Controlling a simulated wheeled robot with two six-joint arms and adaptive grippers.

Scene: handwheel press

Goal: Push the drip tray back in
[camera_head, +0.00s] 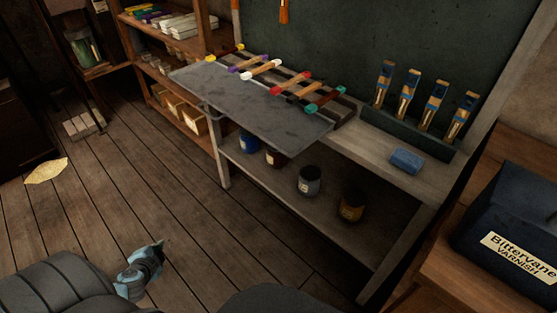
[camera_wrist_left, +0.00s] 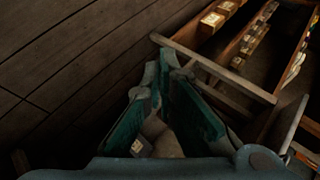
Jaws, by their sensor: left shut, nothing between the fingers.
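The drip tray appears to be the flat dark grey slab (camera_head: 240,102) that juts out from the front of the workbench in the head view. Its back edge lies along a rack of colour-ended wooden handles (camera_head: 262,70). My left gripper (camera_head: 160,246) is low at the lower left of the head view, apart from the tray and out in front of the bench. It also shows in the left wrist view (camera_wrist_left: 167,55), its green-padded fingers shut at the tips and empty. The tray cannot be made out in the wrist view. My right gripper is not in view.
Several paint tins stand on the bench's lower shelf (camera_head: 265,188). A blue block (camera_head: 406,160) and several brushes or tools (camera_head: 408,95) are on the bench at right. A varnish container (camera_head: 515,225) stands far right. Wooden floor (camera_head: 110,190) is open left of the bench.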

